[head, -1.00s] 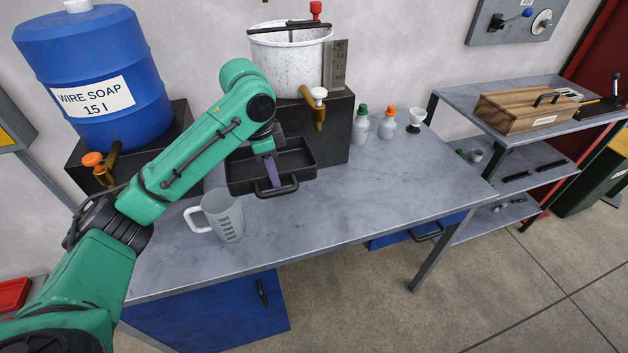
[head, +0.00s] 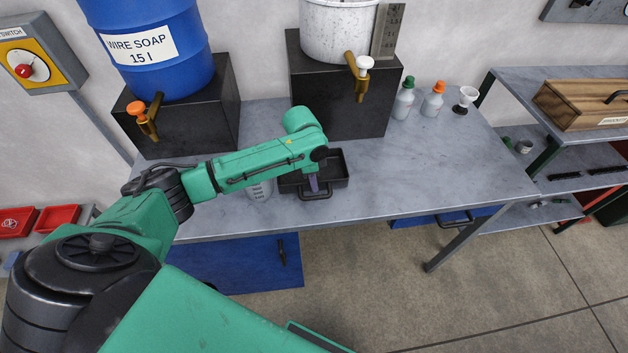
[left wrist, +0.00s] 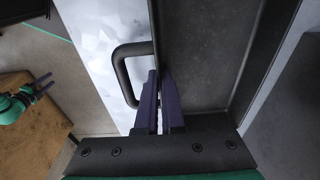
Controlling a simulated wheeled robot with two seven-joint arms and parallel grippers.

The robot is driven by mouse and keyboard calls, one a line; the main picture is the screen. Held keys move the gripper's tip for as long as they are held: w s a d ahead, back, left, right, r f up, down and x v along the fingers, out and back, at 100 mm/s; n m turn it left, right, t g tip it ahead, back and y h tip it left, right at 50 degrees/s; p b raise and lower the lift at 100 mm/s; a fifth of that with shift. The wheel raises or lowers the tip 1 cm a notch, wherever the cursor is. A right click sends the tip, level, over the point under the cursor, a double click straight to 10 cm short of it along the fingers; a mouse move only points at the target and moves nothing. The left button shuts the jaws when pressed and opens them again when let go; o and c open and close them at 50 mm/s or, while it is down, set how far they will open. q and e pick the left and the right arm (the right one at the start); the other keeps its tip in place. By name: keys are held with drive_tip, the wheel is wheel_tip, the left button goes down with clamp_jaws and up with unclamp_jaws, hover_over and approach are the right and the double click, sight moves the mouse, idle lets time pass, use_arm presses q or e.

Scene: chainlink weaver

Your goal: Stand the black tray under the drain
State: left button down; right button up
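The black tray (head: 340,176) lies flat on the bench in front of the right black block, its looped handle (head: 316,194) facing me. The drain, a brass tap with a white knob (head: 362,76), hangs from the white speckled tub, to the right of and above the tray. My left gripper (head: 314,184) is at the tray's handle-side wall. In the left wrist view its purple fingers (left wrist: 159,76) are close together across the tray wall (left wrist: 158,35), beside the handle (left wrist: 122,72). My right gripper (left wrist: 42,84) shows small in that view, fingers apart and empty.
A measuring cup (head: 260,191) stands just left of the tray, partly hidden by my left arm. The blue soap barrel (head: 150,45) has an orange-knobbed tap (head: 145,115).

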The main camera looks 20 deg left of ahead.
use_arm(q)
drive_tip(key=c, duration=1)
unclamp_jaws()
drive_tip(key=shift+c, duration=0.2)
